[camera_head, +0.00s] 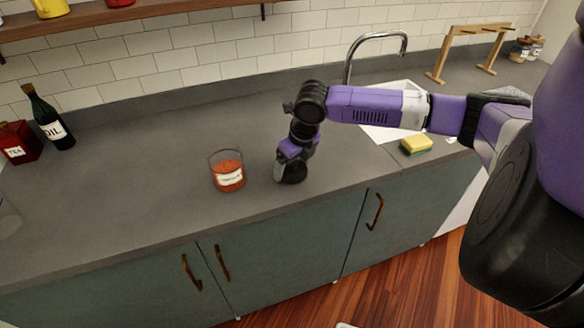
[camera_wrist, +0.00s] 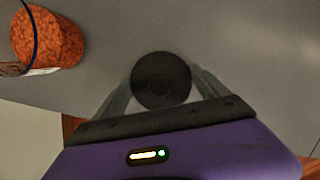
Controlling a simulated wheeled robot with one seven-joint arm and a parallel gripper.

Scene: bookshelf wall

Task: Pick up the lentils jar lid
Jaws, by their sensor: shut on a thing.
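The lentils jar (camera_head: 227,172) stands upright and open on the counter, a clear jar with orange-red contents and a white label. It also shows at the upper left of the wrist view (camera_wrist: 50,38). The lid (camera_wrist: 161,80) is a round dark disc between my fingers in the wrist view. My gripper (camera_wrist: 161,85) is shut on the lid, one finger at each side. In the head view my gripper (camera_head: 291,172) is low over the counter just right of the jar; its dark end hides the fingers. I cannot tell whether the lid touches the counter.
An oil bottle (camera_head: 48,120) and a red tea tin (camera_head: 19,143) stand at the left. A yellow sponge (camera_head: 416,144) lies by the sink (camera_head: 385,130) and faucet (camera_head: 374,42). The counter (camera_head: 130,190) left of the jar is clear. Its front edge is close to the jar.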

